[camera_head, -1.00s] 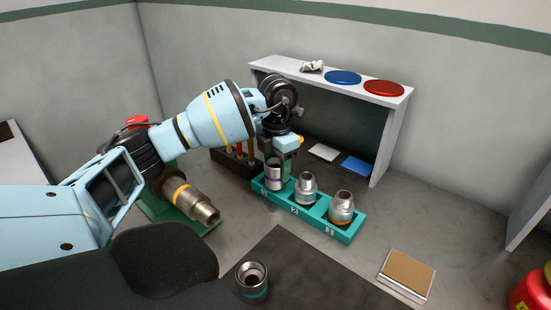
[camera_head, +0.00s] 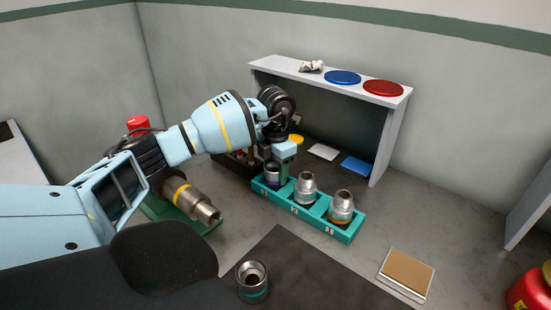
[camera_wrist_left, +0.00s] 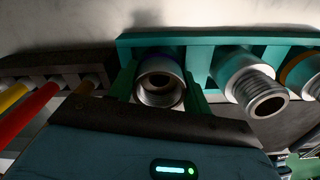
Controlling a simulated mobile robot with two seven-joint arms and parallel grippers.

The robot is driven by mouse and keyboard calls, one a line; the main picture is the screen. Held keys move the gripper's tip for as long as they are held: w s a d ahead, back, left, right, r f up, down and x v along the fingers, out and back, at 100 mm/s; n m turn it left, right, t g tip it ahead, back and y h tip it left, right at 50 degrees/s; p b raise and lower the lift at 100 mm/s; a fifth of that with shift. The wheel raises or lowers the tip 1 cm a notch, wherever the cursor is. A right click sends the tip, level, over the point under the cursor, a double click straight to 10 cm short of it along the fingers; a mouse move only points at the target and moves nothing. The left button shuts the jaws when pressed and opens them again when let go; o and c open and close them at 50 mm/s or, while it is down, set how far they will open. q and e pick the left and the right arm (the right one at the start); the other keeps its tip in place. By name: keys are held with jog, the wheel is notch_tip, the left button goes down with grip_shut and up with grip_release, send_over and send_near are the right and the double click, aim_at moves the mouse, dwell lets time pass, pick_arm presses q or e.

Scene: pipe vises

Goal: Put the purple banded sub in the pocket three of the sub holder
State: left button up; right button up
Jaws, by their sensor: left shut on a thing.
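The purple banded sub (camera_head: 272,173) is a grey metal sleeve at the leftmost pocket of the teal sub holder (camera_head: 347,236). It looks upright, its lower part hidden behind the holder's front wall; I cannot tell whether it rests on the bottom. My left gripper (camera_head: 278,168) is shut on it from above. In the left wrist view the sub (camera_wrist_left: 160,90) shows its open end between the green fingers (camera_wrist_left: 160,82), with a trace of purple behind. The holder's other two pockets hold a plain-looking sub (camera_head: 306,188) and an orange banded sub (camera_head: 341,206). Pocket marks are too small to read surely.
A teal banded sub (camera_head: 252,280) stands on the dark mat (camera_head: 300,270). A green vise holds a yellow banded pipe (camera_head: 190,199) left of the holder. A dark rack (camera_head: 230,168) stands beside the holder's left end. A grey shelf (camera_head: 330,75) rises behind.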

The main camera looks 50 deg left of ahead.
pick_arm(q)
jog(key=shift+f, duration=0.1)
jog(key=o, duration=1.3)
jog(key=shift+c, duration=0.2)
notch_tip(320, 180, up, 12)
